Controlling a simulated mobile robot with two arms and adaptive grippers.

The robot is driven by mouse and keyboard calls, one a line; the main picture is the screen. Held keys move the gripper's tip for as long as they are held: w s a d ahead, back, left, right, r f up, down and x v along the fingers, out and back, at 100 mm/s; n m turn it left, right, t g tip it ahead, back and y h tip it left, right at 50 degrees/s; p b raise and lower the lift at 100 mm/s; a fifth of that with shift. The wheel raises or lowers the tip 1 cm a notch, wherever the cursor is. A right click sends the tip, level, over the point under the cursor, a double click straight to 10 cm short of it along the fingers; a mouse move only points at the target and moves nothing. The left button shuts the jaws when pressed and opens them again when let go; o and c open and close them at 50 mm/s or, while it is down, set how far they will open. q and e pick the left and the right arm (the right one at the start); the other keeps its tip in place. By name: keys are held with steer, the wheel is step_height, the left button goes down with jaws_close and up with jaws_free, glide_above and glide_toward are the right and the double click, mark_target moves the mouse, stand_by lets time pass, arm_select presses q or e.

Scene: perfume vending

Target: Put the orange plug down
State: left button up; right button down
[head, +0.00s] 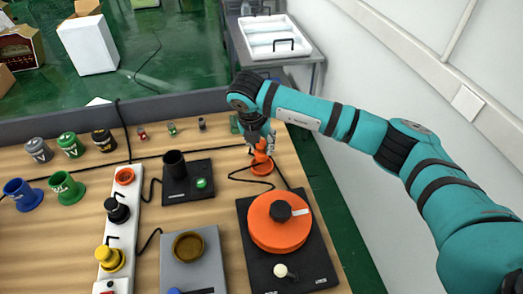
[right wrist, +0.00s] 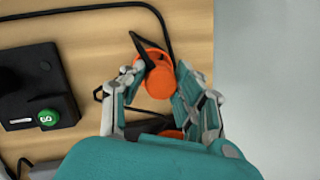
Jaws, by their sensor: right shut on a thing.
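The orange plug (head: 262,157) is near the far right corner of the wooden table, below my right gripper (head: 260,140). In the right wrist view the orange plug (right wrist: 158,82) sits between the fingers of my right gripper (right wrist: 150,85), which is shut on it. A black cord part lies across its left side. I cannot tell whether the plug touches the table. My left gripper is not in view.
The white power strip (head: 119,240) has an orange socket (head: 124,176), a black plug (head: 117,210) and a yellow plug (head: 109,258). A black device with an orange round top (head: 270,235) stands in front of the plug. A black box with a green button (head: 201,183) is to its left.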

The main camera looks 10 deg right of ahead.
mark_target(261, 153)
step_height(261, 153, down, 3)
steer(key=shift+p, duration=0.45)
steer(key=shift+f, duration=0.65)
steer(key=c, duration=1.3)
jaws_free()
steer(key=shift+r, duration=0.1)
steer(key=o, duration=0.3)
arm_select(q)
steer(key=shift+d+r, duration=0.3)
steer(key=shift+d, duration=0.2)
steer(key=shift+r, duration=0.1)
